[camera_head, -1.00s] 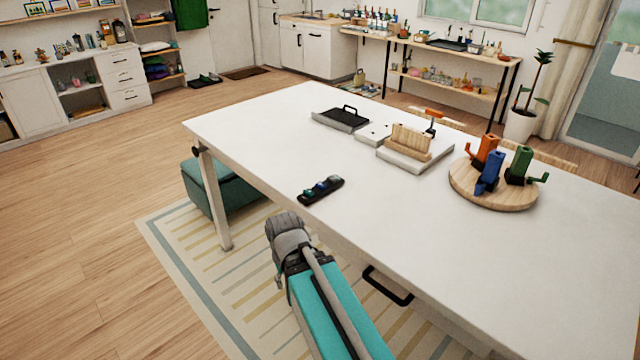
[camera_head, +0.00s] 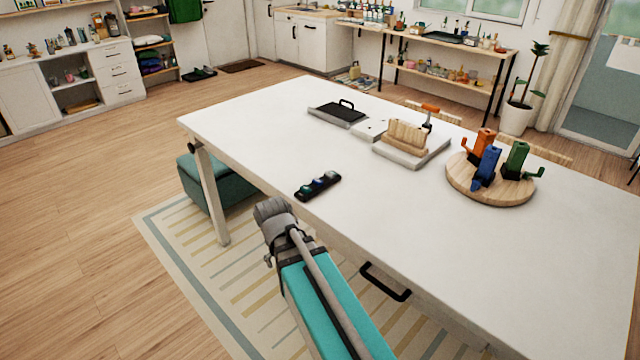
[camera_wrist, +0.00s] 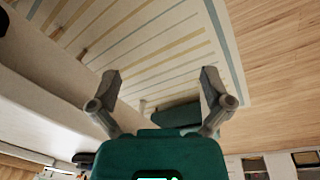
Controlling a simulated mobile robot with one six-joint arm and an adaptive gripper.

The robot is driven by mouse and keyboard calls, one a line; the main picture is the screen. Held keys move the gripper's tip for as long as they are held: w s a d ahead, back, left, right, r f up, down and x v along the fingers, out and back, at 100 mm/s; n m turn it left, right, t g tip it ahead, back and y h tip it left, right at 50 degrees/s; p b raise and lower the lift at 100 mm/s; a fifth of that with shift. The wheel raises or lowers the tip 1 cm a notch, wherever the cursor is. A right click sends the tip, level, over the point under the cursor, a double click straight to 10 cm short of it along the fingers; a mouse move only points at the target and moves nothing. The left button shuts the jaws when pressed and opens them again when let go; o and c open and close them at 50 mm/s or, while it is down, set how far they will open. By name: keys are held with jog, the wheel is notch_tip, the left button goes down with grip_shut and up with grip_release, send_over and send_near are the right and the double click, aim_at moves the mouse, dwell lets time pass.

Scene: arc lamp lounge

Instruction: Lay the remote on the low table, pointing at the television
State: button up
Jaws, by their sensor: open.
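A dark, elongated object (camera_head: 318,186) with several small coloured parts lies near the front edge of the white table (camera_head: 250,135). I cannot tell whether it is the remote. No television is recognisable in these views. My arm reaches up toward the table's near edge in the head view, where my gripper's fingers cannot be made out. In the wrist view my gripper (camera_wrist: 160,76) is open, its two grey fingers wide apart with nothing between them. The striped rug (camera_wrist: 150,45) lies beyond the fingers.
A black-topped tray (camera_head: 338,113), a white board (camera_head: 437,150) with a wooden block, and a round wooden board (camera_head: 460,190) with orange, blue and green figures stand on the table. A teal ottoman (camera_head: 213,184) sits below its left end. The table's left half is mostly clear.

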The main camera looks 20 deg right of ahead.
jog(key=w+d+r+m+t+h+p, duration=0.1)
jog(key=w+d+r+m+h+p, duration=0.35)
jog(key=w, duration=0.55)
jog(key=m+t+h+p, duration=0.2)
jog(key=m+h+p, duration=0.15)
jog(key=m, duration=0.45)
send_near(316, 180)
notch_tip(316, 180, up, 2)
jog(key=a, duration=0.1)
jog(key=shift+s+r+n+y, duration=0.15)
jog(key=shift+r+n+y, duration=0.1)
jog(key=shift+y, duration=0.15)
jog(key=shift+f, duration=0.2)
jog(key=b+x, duration=0.4)
jog(key=x, duration=0.2)
jog(key=shift+f+b, duration=0.2)
jog(key=shift+b, duration=0.2)
jog(key=shift+b+x, duration=0.6)
jog(key=shift+x, duration=0.45)
jog(key=shift+s+d+r, duration=0.1)
jog(key=shift+r, duration=0.05)
